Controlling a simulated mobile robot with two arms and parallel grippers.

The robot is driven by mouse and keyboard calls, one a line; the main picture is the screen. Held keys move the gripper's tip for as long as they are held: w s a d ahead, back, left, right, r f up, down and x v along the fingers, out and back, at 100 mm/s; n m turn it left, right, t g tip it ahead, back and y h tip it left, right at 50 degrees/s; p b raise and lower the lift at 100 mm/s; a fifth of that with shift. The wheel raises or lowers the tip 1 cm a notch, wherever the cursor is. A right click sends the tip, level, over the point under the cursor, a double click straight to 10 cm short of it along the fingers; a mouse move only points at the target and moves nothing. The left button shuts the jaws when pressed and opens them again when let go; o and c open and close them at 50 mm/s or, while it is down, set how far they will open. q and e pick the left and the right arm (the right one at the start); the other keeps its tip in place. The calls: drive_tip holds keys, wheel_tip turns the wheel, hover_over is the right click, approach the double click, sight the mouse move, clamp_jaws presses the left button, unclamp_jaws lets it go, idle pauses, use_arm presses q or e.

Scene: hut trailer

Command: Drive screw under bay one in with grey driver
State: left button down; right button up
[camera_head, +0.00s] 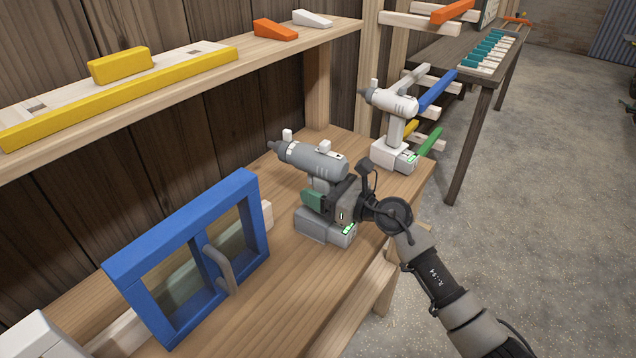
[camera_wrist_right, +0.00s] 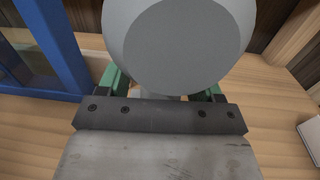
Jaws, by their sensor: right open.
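The grey driver (camera_head: 315,160) stands upright on the wooden bench, its nose pointing left and its base (camera_head: 318,228) resting on the wood. My right gripper (camera_head: 322,200) is at the driver's handle, below the motor body. In the right wrist view, the round rear of the grey driver (camera_wrist_right: 178,45) fills the top middle. The green finger pads of my right gripper (camera_wrist_right: 163,88) show on either side beneath it, open around the handle. The driver hides most of the handle and the fingertips. I cannot make out a screw or a marked bay one. My left gripper is not in view.
A white driver (camera_head: 393,105) stands behind on the same bench. A blue frame with a grey handle (camera_head: 190,260) stands at left. The shelf above (camera_head: 190,95) carries yellow and orange pieces and a white wedge. A dark table (camera_head: 455,50) holds teal and white pieces. Floor at right is clear.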

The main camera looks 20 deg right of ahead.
drive_tip(key=shift+w+a, duration=0.25)
drive_tip(key=shift+w, duration=0.05)
drive_tip(key=shift+d, duration=0.1)
drive_tip(key=shift+c, duration=0.5)
clamp_jaws()
drive_tip(key=shift+r, duration=0.15)
